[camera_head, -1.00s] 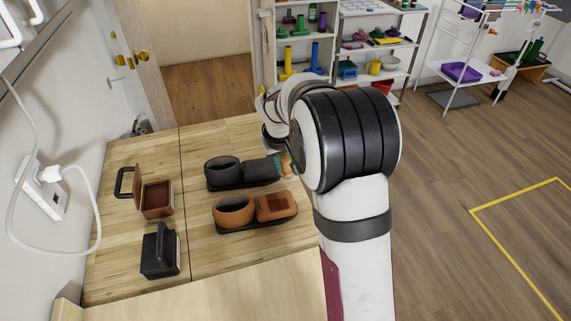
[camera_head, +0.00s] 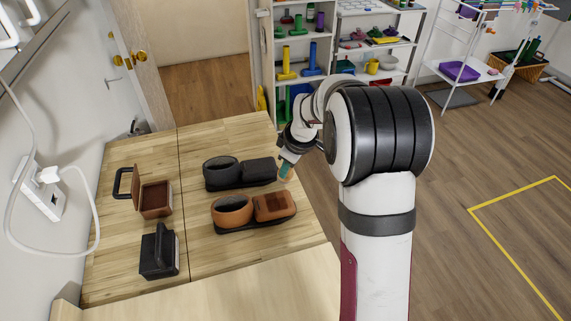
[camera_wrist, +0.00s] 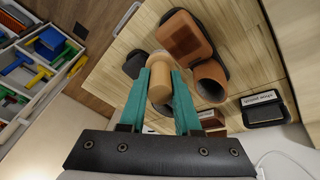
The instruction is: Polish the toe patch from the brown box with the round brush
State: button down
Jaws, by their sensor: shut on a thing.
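My gripper (camera_wrist: 160,80) has teal fingers shut on the round brush (camera_wrist: 159,92), a tan wooden piece. In the head view, my gripper (camera_head: 288,168) holds it just right of the shoes' toes, seemingly above the table's right edge. The brown shoe (camera_head: 233,210) has a darker square toe patch (camera_head: 273,204); the patch also shows in the wrist view (camera_wrist: 186,39). The brush looks apart from this shoe. The brown box (camera_head: 155,200) stands open on the left; a labelled brown box shows in the wrist view (camera_wrist: 211,118). The brush's working face is hidden.
A black shoe (camera_head: 221,172) stands behind the brown one, close to my gripper. A black box (camera_head: 158,262) with a raised lid is at the front left. A black loop (camera_head: 122,184) is beside the brown box. Bare wood (camera_head: 215,270) lies in front of the shoes.

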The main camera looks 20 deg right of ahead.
aim_at(289, 176)
jog(key=n, duration=0.2)
jog(key=n+y, duration=0.1)
jog(key=n, duration=0.2)
jog(key=shift+w+a+g+y, duration=0.15)
jog(key=shift+g+y, duration=0.15)
jog(key=shift+g, duration=0.1)
jog(key=n, duration=0.3)
jog(key=r+n+g+y, duration=0.1)
jog(key=n, duration=0.1)
jog(key=shift+w+a, duration=0.25)
jog(key=shift+w, duration=0.05)
jog(key=shift+f, duration=4)
jog(key=shift+a+f, duration=0.1)
jog(key=shift+a, duration=1.85)
jog(key=shift+d, duration=2)
jog(key=shift+r, duration=4.1)
